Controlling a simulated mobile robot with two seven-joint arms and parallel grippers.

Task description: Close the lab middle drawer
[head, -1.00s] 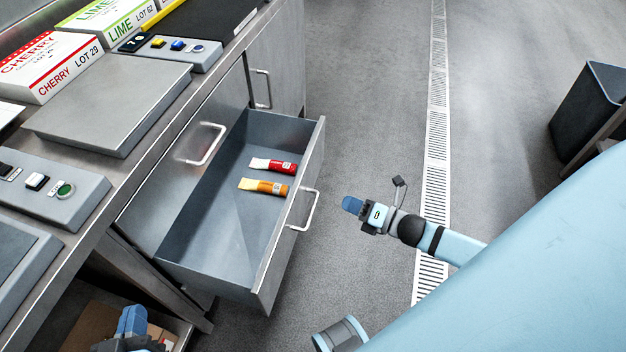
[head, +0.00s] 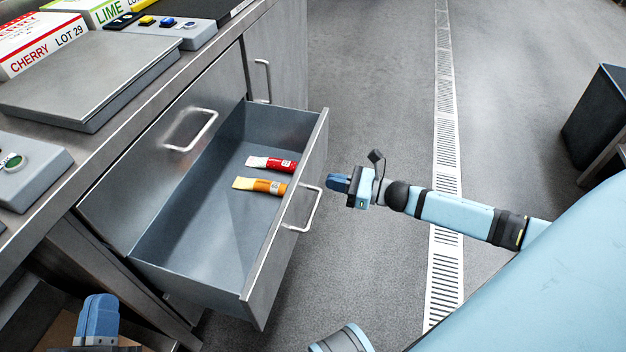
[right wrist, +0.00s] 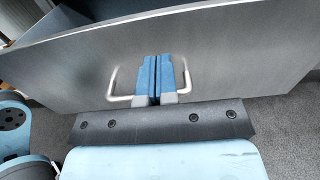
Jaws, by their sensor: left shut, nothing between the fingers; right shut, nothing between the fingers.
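The middle drawer (head: 262,275) is pulled out of the steel cabinet. Its bar handle (head: 314,212) is on the front panel. Inside lie a red tube (head: 272,164) and an orange tube (head: 262,186). My right gripper (head: 332,182) is shut and empty, just in front of the drawer front near the handle. In the right wrist view the shut fingers (right wrist: 159,75) point at the drawer front (right wrist: 225,60), between the two ends of the handle (right wrist: 114,88); contact cannot be told. My left gripper (head: 100,315) is shut and empty at the lower left, below the counter edge.
A closed drawer with a handle (head: 193,131) is above the open one. The counter holds a flat grey plate (head: 85,75), a cherry box (head: 40,42) and button panels (head: 160,30). A floor drain (head: 443,260) and a dark bin (head: 598,115) lie to the right.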

